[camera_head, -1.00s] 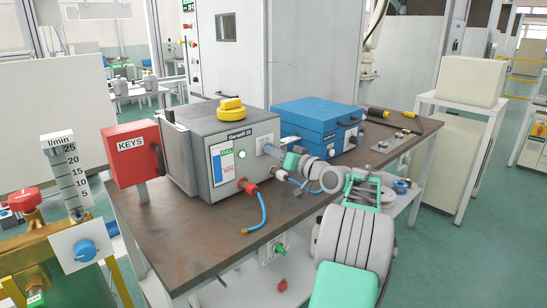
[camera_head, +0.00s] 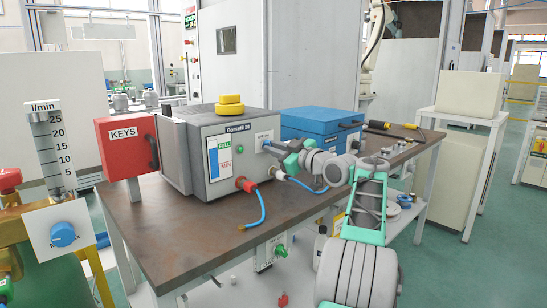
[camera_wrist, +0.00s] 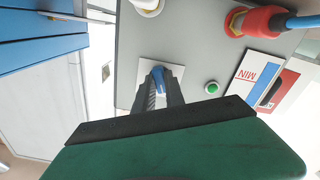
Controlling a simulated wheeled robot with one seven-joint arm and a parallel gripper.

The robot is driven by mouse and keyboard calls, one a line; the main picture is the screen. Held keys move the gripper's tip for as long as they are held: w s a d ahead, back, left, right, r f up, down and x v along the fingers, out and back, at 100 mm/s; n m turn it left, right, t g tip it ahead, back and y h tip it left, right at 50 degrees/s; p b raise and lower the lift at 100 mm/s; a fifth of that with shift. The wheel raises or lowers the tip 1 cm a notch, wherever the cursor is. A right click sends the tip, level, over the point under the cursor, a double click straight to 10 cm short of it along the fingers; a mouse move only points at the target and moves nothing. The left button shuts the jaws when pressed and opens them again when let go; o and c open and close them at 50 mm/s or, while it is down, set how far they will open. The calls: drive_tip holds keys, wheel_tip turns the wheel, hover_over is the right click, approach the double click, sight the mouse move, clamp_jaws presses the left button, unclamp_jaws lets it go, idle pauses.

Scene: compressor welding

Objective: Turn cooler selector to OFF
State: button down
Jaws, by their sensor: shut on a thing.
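The cooler (camera_head: 218,158) is a grey box with a yellow cap on top and a level gauge on its front. It stands on the brown bench. Its selector is a small blue knob (camera_wrist: 158,74) on a white plate (camera_head: 263,137) at the upper right of the front panel. My gripper (camera_wrist: 161,90) is shut on this knob, with a dark finger on either side. In the head view my gripper (camera_head: 267,146) reaches the plate from the right and hides the knob. The knob's pointing direction and the plate's marks cannot be read.
A green indicator (camera_wrist: 212,88) sits beside the selector plate. A red fitting with a blue hose (camera_head: 262,207) is below it on the panel. A blue case (camera_head: 312,122) stands close behind my arm. A red KEYS box (camera_head: 126,149) is at left.

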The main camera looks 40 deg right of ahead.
drive_tip(key=shift+n+b, duration=0.35)
drive_tip(key=shift+n, duration=0.15)
drive_tip(key=c, duration=1.4)
unclamp_jaws()
drive_tip(key=s, duration=0.7)
drive_tip(key=shift+s, duration=0.4)
drive_tip(key=shift+d, duration=0.1)
